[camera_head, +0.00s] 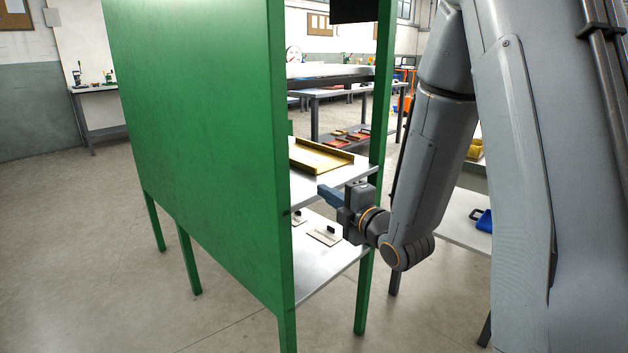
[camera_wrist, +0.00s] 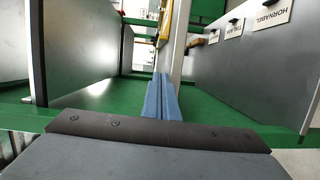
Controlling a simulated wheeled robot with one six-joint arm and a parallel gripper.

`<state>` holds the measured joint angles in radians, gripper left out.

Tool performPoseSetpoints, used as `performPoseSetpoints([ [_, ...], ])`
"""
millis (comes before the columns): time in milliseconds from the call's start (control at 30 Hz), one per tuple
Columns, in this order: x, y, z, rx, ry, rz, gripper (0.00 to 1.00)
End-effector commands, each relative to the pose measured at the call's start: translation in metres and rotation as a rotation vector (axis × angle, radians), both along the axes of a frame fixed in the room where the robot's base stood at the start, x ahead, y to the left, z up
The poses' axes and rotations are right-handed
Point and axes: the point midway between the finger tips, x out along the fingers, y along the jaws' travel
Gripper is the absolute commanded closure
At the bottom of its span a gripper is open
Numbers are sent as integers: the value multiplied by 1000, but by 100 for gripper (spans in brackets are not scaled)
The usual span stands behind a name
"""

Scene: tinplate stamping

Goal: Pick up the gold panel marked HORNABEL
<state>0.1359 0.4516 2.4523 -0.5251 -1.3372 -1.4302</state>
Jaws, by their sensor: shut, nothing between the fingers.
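A cream plate marked HORNABEL (camera_wrist: 270,20) lies on the grey lower shelf at the upper right of the wrist view. In the head view, a gold panel (camera_head: 320,157) with raised edges lies on the upper shelf (camera_head: 308,188); no lettering on it is readable. A gold edge (camera_wrist: 165,20) also shows at the top of the wrist view. My gripper (camera_head: 326,193) is at the open side of the green rack, near the upper shelf's front edge and apart from the gold panel. Its blue fingers (camera_wrist: 164,92) are shut and empty.
The green rack (camera_head: 200,130) has a solid side wall and green posts close to my arm. The lower shelf (camera_head: 325,265) holds small cream plates (camera_head: 324,235) with black knobs. Floor at left is clear.

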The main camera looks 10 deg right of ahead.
Motion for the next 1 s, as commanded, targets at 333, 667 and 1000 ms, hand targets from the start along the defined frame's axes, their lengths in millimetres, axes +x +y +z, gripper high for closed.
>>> performPoseSetpoints([
  [333,28,17,3,-12,-36,17,100],
  [667,89,39,2,-12,-35,13,100],
  [1000,114,10,2,-10,-33,9,100],
])
